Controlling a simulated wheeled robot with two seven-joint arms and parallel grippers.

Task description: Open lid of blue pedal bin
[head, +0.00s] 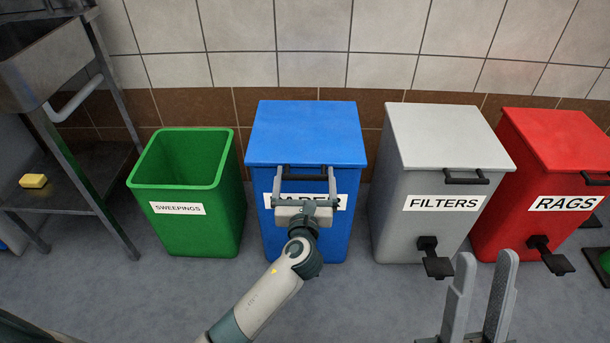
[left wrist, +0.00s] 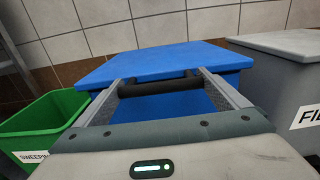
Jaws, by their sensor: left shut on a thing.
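The blue bin (head: 337,226) stands upright against the wall, with its blue lid (head: 306,130) lying flat and shut on top. A black bar handle (head: 304,177) is on the lid's front edge. My left gripper (head: 305,172) is at this handle, shut on it with one finger at each end of the bar. The left wrist view shows the handle (left wrist: 158,87) between the two fingers, under the lid edge (left wrist: 160,65). My arm covers the bin's lower front, so its pedal is hidden, and most of its label too. My right gripper (head: 487,257) is open and empty at lower right.
An open green sweepings bin (head: 205,225) stands left of the blue bin. A grey filters bin (head: 400,225) and a red rags bin (head: 500,215) stand to the right, lids shut, pedals in front. A metal stand with a yellow block (head: 33,181) is far left. Floor in front is mostly clear.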

